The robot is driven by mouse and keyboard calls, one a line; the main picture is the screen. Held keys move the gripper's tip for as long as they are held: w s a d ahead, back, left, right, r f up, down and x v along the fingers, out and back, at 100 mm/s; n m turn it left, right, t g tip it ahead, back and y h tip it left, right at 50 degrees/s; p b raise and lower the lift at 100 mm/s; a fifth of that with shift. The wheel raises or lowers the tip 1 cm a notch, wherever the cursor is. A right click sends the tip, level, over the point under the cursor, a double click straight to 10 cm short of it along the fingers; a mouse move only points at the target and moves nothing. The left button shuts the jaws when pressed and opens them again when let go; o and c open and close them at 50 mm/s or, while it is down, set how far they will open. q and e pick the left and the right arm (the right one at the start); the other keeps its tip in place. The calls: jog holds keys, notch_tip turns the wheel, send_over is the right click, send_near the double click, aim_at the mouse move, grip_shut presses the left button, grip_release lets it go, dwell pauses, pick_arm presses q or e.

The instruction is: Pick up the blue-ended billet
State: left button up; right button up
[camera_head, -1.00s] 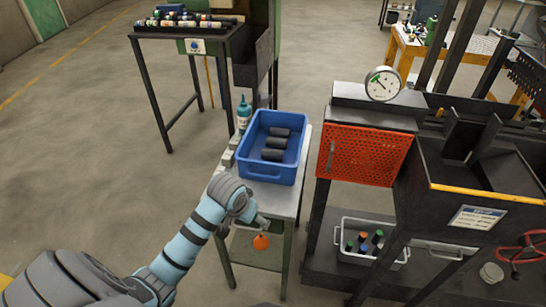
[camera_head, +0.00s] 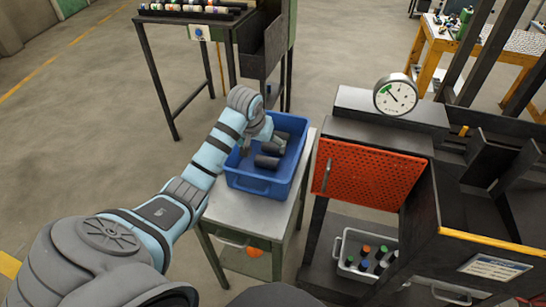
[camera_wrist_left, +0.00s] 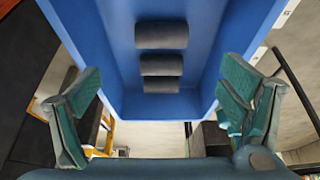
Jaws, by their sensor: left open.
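A blue bin (camera_head: 262,186) stands on a small grey-topped table, with three dark billets (camera_head: 267,161) lying in it. The wrist view shows the same three billets (camera_wrist_left: 161,35) in a row, and I see no coloured end on them. My left gripper (camera_head: 258,143) is over the bin, partly covering its left side and the billets. In the wrist view, the left gripper's fingers (camera_wrist_left: 160,88) are wide apart with nothing held between them. Billets with coloured ends (camera_head: 190,9) lie on the rack at the upper left; which is blue-ended is too small to tell. My right gripper is out of view.
A grey crate (camera_head: 343,262) low at the right holds several dark billets with coloured ends. An orange perforated panel (camera_head: 370,175) and a dial gauge (camera_head: 395,94) stand right of the small table (camera_head: 240,212). Open floor lies to the left.

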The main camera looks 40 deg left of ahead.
pick_arm(q)
jog(key=b, duration=0.2)
send_over(267, 158)
jog(key=s+d, duration=0.1)
jog(key=s, duration=0.2)
notch_tip(267, 158, down, 6)
jog(key=shift+r, duration=0.25)
jog(key=b+x, duration=0.1)
jog(key=x, duration=0.2)
jog(key=b+x, duration=0.1)
jog(key=x, duration=0.2)
jog(key=shift+w+a, duration=0.1)
jog(key=shift+w, duration=0.2)
jog(key=shift+r, duration=0.15)
jog(key=shift+c, duration=0.2)
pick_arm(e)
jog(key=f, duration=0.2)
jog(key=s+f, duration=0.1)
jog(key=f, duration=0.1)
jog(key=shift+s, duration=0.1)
pick_arm(q)
jog(key=shift+r, duration=0.1)
jog(key=c, duration=2)
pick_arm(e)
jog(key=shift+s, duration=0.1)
